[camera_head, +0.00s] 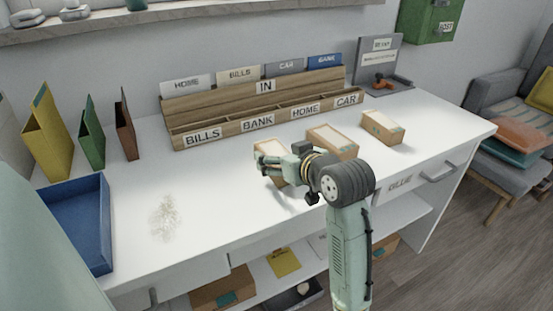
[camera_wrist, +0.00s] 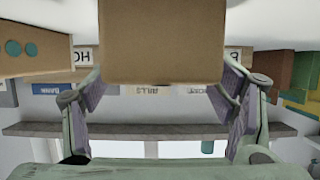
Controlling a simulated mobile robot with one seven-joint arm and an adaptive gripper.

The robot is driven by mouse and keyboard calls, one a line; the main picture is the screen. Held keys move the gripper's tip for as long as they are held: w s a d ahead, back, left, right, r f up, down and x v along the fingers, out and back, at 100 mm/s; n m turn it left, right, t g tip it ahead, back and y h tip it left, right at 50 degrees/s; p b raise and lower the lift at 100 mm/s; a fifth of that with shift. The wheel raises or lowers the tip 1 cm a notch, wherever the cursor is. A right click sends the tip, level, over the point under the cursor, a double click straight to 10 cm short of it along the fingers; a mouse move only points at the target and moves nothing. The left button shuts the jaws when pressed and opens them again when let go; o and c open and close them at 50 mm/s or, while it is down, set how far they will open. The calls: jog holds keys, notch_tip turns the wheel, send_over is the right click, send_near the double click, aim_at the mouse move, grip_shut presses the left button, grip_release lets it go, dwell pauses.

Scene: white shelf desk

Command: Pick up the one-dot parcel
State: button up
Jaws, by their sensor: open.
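Three cardboard parcels stand in a row on the white desk. The left parcel (camera_head: 270,147) is partly hidden by my gripper (camera_head: 272,161). In the wrist view this parcel (camera_wrist: 160,40) fills the top middle, between the open fingers of my gripper (camera_wrist: 162,82); its visible face is plain, with no dots showing. I cannot tell whether the fingers touch it. The right parcel (camera_head: 382,127) has a teal mark, too small to count.
A wooden sorter (camera_head: 255,105) with labelled slots stands behind the parcels. A blue tray (camera_head: 75,225) and upright yellow, green and brown folders are at the left. A grey stand (camera_head: 378,62) is at the back right. The desk's left middle is clear apart from a faint smudge (camera_head: 165,217).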

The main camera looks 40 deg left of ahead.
aim_at(271, 146)
jog(key=shift+x, duration=1.2)
jog(key=shift+c, duration=0.6)
jog(key=c, duration=1.3)
